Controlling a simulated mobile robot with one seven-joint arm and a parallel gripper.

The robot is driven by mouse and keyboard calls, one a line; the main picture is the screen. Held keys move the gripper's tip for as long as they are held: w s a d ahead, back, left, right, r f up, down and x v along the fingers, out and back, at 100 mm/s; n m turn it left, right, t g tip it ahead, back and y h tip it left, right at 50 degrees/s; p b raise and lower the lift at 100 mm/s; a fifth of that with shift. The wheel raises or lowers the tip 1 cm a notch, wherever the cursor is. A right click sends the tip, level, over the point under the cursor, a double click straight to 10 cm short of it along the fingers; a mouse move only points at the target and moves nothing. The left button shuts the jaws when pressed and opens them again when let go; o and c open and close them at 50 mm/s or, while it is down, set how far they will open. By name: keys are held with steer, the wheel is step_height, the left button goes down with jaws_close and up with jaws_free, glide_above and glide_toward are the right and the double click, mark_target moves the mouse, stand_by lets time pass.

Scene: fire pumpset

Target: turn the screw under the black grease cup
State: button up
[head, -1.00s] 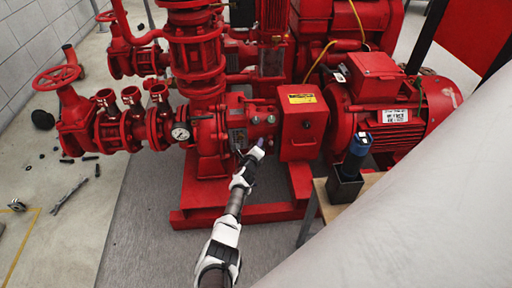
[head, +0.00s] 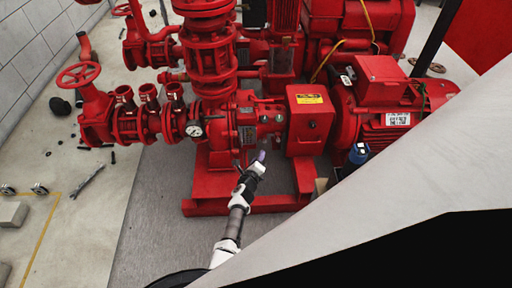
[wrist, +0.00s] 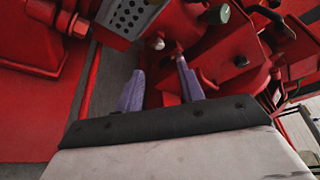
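My gripper (head: 261,158) is in front of the red pump's bearing housing, low and left of the red box with a yellow label. In the wrist view its two purple fingers (wrist: 160,84) are apart, with nothing between them. Beyond the fingertips are a small pale round fitting (wrist: 157,43) and a small reddish fitting with a bright end (wrist: 178,50). I cannot tell which fitting is the screw or which is the black grease cup.
The red box (head: 310,119) and motor (head: 390,110) stand right of the gripper. A pressure gauge (head: 194,129) is at left. A perforated grey plate (wrist: 130,14) is near the fingers. The red base frame (head: 250,204) runs below. A large pale surface blocks the lower right.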

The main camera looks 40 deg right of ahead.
steer(key=shift+p+v, duration=0.6)
steer(key=shift+v, duration=0.6)
steer(key=shift+f, duration=0.1)
